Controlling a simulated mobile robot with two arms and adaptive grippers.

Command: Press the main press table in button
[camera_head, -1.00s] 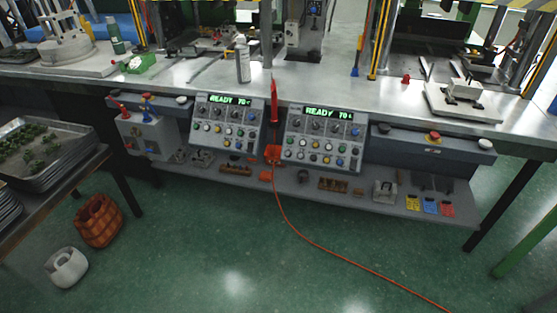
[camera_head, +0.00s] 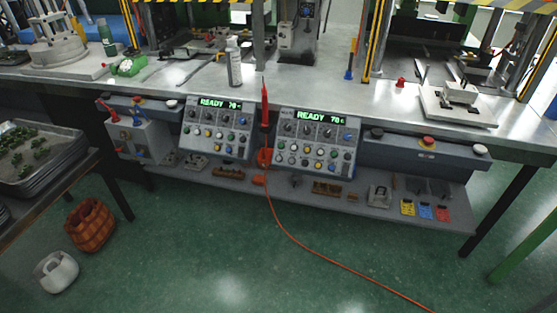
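Two grey control panels hang on the front of the metal workbench (camera_head: 380,88). The left panel (camera_head: 217,128) and the right panel (camera_head: 314,140) each have a green lit "READY" display and rows of small coloured buttons and knobs. The labels are too small to read, so I cannot tell which one is the table in button. A grey bar on the right carries a black button (camera_head: 376,132), a red button (camera_head: 429,141) and a white button (camera_head: 480,149). Neither of my grippers is in view.
A spray can (camera_head: 233,62) stands on the bench. A red tool (camera_head: 265,108) hangs between the panels, and an orange cable (camera_head: 300,248) runs across the floor. A tray (camera_head: 75,150) is at left, with an orange basket (camera_head: 90,225) below. The floor in front is mostly clear.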

